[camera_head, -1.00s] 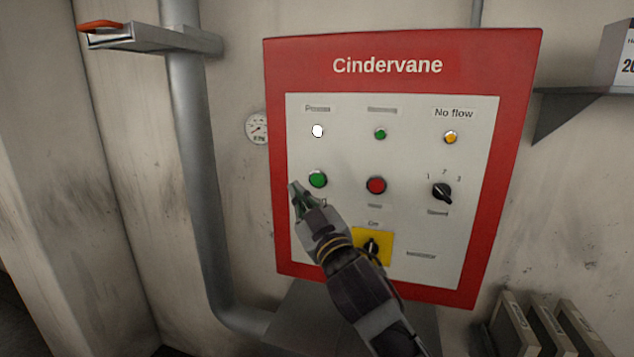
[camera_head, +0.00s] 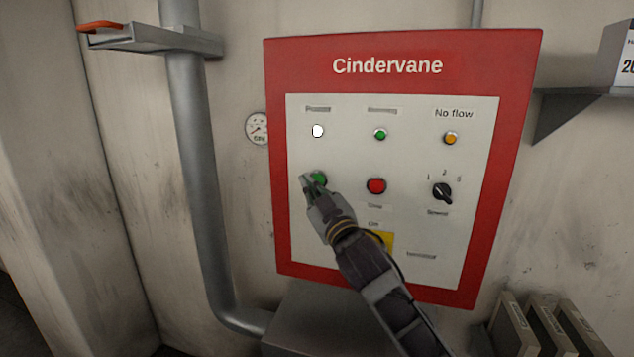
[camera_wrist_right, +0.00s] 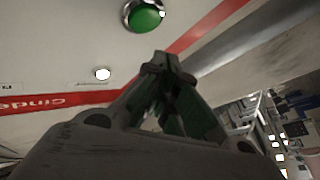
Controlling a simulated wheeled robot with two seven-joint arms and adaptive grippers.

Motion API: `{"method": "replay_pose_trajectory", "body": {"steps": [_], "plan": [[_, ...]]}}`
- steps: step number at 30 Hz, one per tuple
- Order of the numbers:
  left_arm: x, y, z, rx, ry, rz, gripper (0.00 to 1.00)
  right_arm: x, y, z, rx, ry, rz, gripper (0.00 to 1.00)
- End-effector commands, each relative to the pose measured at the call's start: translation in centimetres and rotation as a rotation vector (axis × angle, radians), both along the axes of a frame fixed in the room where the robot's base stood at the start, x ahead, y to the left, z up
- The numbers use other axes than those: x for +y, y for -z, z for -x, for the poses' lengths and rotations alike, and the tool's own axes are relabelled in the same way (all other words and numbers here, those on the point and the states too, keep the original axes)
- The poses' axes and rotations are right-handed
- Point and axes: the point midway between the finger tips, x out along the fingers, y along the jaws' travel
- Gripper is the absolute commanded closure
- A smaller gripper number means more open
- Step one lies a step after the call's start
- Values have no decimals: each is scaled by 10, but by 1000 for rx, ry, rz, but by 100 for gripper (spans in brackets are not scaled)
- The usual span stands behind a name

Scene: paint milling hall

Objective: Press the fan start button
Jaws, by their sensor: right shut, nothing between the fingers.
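The red-framed control panel (camera_head: 403,46) stands on the wall, with a white face. A green push button (camera_head: 320,178) sits at the left of its middle row, partly hidden by my right gripper (camera_head: 306,178). The gripper is shut and empty, its tips at the button's left edge in the head view. In the right wrist view the green button (camera_wrist_right: 145,15) shows at the top, with the shut fingertips (camera_wrist_right: 160,62) below it and apart from it in the picture. Whether they touch the panel, I cannot tell. A red button (camera_head: 376,186) is to the right. My left gripper is not in view.
A black selector knob (camera_head: 442,191) is on the panel's right. A yellow-plated switch (camera_head: 385,240) is partly behind my arm. Lamps in white (camera_head: 317,131), green (camera_head: 380,135) and amber (camera_head: 450,138) form the top row. A grey pipe (camera_head: 196,170) runs down the left.

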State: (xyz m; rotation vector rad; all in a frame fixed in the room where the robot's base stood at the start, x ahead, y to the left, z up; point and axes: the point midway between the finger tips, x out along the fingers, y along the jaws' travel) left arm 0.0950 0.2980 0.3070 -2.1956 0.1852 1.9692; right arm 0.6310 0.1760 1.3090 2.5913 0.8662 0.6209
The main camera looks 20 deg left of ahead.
Motion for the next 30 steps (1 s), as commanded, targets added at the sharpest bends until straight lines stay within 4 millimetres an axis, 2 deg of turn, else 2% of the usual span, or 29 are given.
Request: {"method": "replay_pose_trajectory", "body": {"steps": [10, 19, 30], "plan": [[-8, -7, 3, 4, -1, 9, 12, 0, -1, -22, 0, -1, 1, 100], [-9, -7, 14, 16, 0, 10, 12, -1, 0, -25, 0, 0, 0, 100], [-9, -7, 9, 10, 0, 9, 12, -1, 0, -24, 0, 0, 0, 100]]}}
